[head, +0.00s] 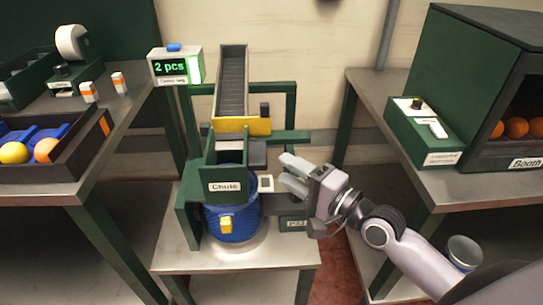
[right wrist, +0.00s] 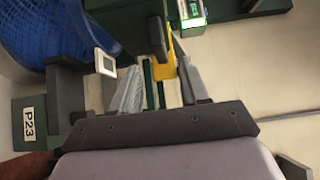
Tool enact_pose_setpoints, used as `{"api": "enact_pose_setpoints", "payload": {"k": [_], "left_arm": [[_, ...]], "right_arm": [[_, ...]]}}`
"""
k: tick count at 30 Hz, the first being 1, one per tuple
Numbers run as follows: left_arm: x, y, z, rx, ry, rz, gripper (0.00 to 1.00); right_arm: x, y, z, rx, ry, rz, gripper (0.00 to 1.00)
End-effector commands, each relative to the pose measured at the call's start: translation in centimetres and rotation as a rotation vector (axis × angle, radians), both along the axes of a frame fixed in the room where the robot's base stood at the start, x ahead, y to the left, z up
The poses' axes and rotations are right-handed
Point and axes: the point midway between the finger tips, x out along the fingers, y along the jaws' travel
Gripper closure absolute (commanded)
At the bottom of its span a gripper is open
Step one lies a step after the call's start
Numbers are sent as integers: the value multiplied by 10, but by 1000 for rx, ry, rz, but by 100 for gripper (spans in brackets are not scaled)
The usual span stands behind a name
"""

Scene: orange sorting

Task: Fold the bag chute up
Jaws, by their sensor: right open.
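The green bag chute (head: 226,165), labelled "Chute", stands at the middle of the machine in the head view. Its label panel hangs in front of the top of a blue mesh bag (head: 238,228) with a yellow tag. The bag also shows at the upper left of the right wrist view (right wrist: 32,35). My right gripper (head: 286,173) is open and empty, to the right of the chute and apart from it. In the right wrist view its spread fingers (right wrist: 161,85) have a dark bar and a yellow part beyond them. My left gripper is not in view.
A grey ramp (head: 233,85) with a yellow bar (head: 243,125) at its foot rises behind the chute. A display reading "2 pcs" (head: 174,67) stands left. A small white-faced square (head: 266,183) is near my gripper.

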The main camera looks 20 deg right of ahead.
Motion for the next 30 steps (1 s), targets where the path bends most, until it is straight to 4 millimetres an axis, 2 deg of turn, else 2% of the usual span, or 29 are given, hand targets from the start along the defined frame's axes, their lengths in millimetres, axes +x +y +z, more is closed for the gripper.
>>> {"api": "enact_pose_setpoints", "payload": {"k": [15,28,30], "left_arm": [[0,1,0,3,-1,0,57],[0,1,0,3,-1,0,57],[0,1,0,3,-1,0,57]], "right_arm": [[52,29,0,-1,0,0,55],[59,33,0,-2,0,0,55],[59,33,0,-2,0,0,78]]}}
